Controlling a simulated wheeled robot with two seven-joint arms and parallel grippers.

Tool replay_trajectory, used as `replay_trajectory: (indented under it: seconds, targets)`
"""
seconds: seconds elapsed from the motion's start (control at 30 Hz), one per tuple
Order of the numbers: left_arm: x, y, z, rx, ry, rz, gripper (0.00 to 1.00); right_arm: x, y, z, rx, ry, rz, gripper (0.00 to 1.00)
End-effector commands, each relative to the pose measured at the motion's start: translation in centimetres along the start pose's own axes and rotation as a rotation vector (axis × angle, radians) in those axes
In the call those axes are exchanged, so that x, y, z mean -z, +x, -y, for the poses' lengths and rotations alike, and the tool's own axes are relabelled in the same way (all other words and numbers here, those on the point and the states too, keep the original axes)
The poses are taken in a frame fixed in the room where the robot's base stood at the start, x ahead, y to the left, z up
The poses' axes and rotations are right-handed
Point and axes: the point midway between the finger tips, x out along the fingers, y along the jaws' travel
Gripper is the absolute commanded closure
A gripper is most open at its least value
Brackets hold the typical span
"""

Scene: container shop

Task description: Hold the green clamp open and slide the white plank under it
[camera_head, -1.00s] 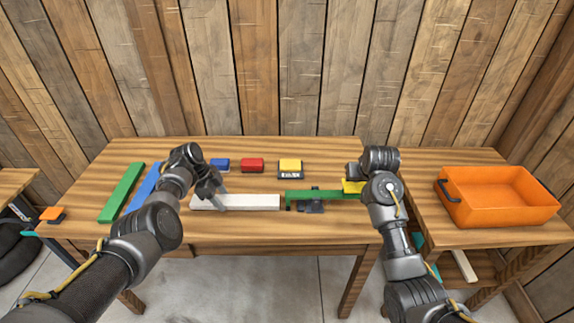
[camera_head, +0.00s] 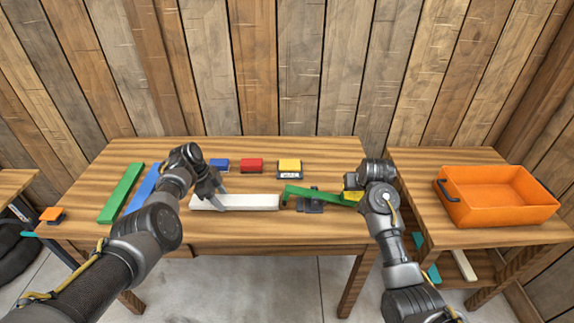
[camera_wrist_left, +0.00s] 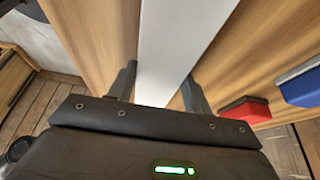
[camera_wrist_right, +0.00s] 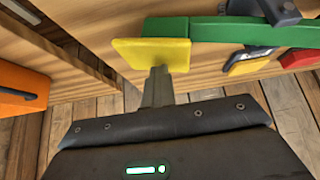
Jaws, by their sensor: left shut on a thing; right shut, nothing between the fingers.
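The white plank (camera_head: 250,202) lies flat on the table. My left gripper (camera_head: 217,198) is shut across its left part; the left wrist view shows the plank (camera_wrist_left: 180,40) between the two fingers (camera_wrist_left: 160,88). The green clamp (camera_head: 320,194) sits on a dark base (camera_head: 312,207) to the right of the plank. Its lever is tilted, left end up and right end down. The plank's right end is just short of the raised end. My right gripper (camera_wrist_right: 158,82) is shut and empty, its fingertips at the clamp's yellow pad (camera_wrist_right: 150,53), apparently pressing on it.
A blue block (camera_head: 219,164), a red block (camera_head: 252,165) and a yellow-topped block (camera_head: 290,167) stand behind the plank. A green plank (camera_head: 121,193) and a blue plank (camera_head: 143,190) lie at left. An orange crate (camera_head: 497,210) stands on the right table.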

Motion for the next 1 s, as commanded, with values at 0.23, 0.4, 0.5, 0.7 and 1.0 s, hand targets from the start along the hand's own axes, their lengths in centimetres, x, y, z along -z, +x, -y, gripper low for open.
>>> replay_trajectory:
  seconds: [0.23, 0.4, 0.5, 0.7, 1.0]
  targets:
    - [0.0, 0.0, 0.0, 0.001, 0.0, 0.0, 0.78, -0.6, 0.5, 0.5, 0.006, -0.006, 0.007, 1.0]
    - [0.2, 0.1, 0.0, 0.0, 0.001, 0.0, 0.78, -0.6, 0.5, 0.5, 0.006, -0.007, 0.007, 1.0]
    - [0.7, 0.3, 0.1, 0.0, 0.003, 0.0, 0.78, -0.6, 0.5, 0.4, 0.006, -0.006, 0.007, 1.0]
    - [1.4, 0.6, 0.1, -0.001, 0.002, 0.0, 0.78, -0.6, 0.5, 0.4, 0.005, -0.006, 0.007, 1.0]
    - [2.5, 1.0, 0.1, 0.0, 0.001, 0.0, 0.78, -0.6, 0.5, 0.4, 0.005, -0.005, 0.007, 1.0]
